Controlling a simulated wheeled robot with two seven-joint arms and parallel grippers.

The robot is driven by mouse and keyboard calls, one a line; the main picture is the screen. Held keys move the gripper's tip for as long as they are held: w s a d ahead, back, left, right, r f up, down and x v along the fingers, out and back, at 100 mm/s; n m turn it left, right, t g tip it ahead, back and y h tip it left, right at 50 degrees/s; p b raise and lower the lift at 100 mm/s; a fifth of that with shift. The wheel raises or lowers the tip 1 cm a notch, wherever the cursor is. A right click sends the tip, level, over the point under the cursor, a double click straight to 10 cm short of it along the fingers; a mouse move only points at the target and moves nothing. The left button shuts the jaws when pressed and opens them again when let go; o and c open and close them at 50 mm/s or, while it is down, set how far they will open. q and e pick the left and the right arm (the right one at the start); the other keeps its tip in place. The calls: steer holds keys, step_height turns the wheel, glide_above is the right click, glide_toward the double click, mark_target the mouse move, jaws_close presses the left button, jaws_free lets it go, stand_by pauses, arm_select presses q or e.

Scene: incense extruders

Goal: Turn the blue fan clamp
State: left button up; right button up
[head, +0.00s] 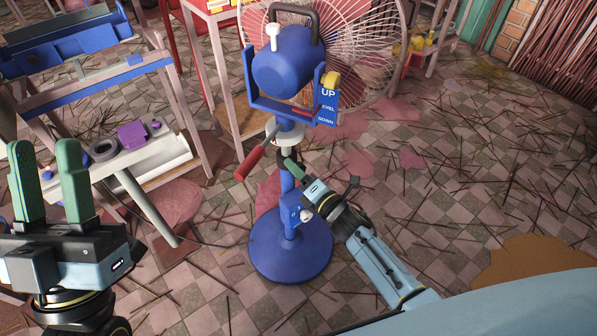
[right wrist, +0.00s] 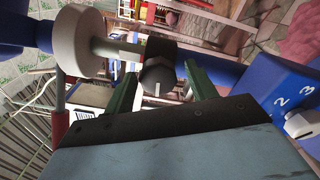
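The blue fan (head: 290,62) stands upright on a blue post and round base (head: 290,245). Under its yoke sit a white collar (head: 284,138) and a lever with a red grip (head: 250,161) slanting down left, which looks like the clamp handle. In the right wrist view, the white collar (right wrist: 80,42), a black cylindrical part (right wrist: 158,70) and the red grip (right wrist: 60,127) show. My right gripper (head: 297,168) is at the post just below the collar. Its green fingers (right wrist: 160,92) are apart, near the black part; contact is unclear. My left gripper (head: 48,175) is open and empty, far left.
A blue box with numbers (head: 296,212) is on the post below my right gripper. A bench (head: 155,165) with a purple block (head: 132,134) stands left. A wire fan cage (head: 350,40) is behind. Thin sticks litter the tiled floor, which is fairly open at right.

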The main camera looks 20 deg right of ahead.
steer(key=shift+s, duration=0.1)
arm_select(q)
steer(key=w+f+g+y+p, duration=0.2)
steer(key=w+f+g+p, duration=0.2)
steer(key=f+g, duration=0.2)
steer(key=shift+w+d+f+g, duration=0.15)
steer(key=shift+w+d+g, duration=0.2)
steer(key=shift+g, duration=0.35)
arm_select(e)
steer(key=v, duration=1.3)
steer(key=shift+s, duration=0.2)
